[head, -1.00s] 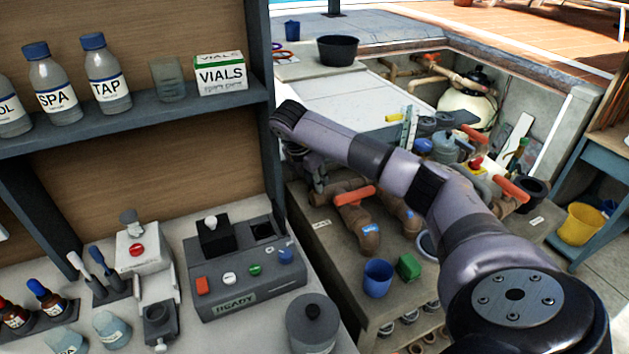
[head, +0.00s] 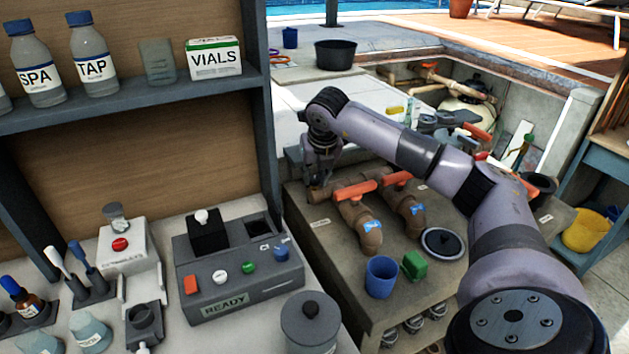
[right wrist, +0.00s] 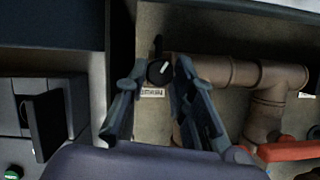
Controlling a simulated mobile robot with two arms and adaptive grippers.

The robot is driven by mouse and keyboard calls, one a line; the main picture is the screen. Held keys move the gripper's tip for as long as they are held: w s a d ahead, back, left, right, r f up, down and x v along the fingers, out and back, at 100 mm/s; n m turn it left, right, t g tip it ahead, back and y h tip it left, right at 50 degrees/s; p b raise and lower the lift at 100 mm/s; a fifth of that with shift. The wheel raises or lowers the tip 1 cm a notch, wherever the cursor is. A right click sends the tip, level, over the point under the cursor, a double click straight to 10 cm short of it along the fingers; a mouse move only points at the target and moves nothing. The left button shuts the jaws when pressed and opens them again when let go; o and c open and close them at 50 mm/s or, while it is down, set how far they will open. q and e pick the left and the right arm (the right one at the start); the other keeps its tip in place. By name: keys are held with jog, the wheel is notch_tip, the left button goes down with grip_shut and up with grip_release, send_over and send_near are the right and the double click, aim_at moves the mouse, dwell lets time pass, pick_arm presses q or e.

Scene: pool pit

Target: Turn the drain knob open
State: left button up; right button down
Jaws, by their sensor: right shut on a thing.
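A round black knob (right wrist: 160,71) with a white pointer mark shows in the right wrist view, above a small white label (right wrist: 152,92) whose print I cannot read. The pointer leans up and to the right there. My right gripper (right wrist: 158,77) has a fingertip at either side of the knob and is shut on it. In the head view my right gripper (head: 318,186) points down at the left end of the brown pipes (head: 365,228), and the knob is hidden by the fingers. My left gripper is not in view.
Two orange-handled valves (head: 355,191) sit on the pipes just right of the gripper. A blue cup (head: 381,277), green block (head: 413,265) and dark round lid (head: 442,244) stand in front. The shelf post (head: 265,110) and grey READY device (head: 238,266) are at the left.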

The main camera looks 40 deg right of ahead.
jog(key=n, duration=0.2)
jog(key=n+y, duration=0.2)
jog(key=n, duration=0.1)
jog(key=shift+d+n+t, duration=0.25)
jog(key=shift+n+t, duration=0.05)
jog(key=n+y, duration=0.1)
jog(key=n, duration=0.3)
jog(key=shift+d+n+y+p, duration=0.1)
jog(key=shift+n+y+p, duration=0.2)
jog(key=shift+y+p, duration=0.1)
jog(key=c, duration=1.4)
grip_release()
jog(key=shift+o, duration=0.2)
jog(key=v, duration=1.2)
jog(key=shift+w, duration=0.25)
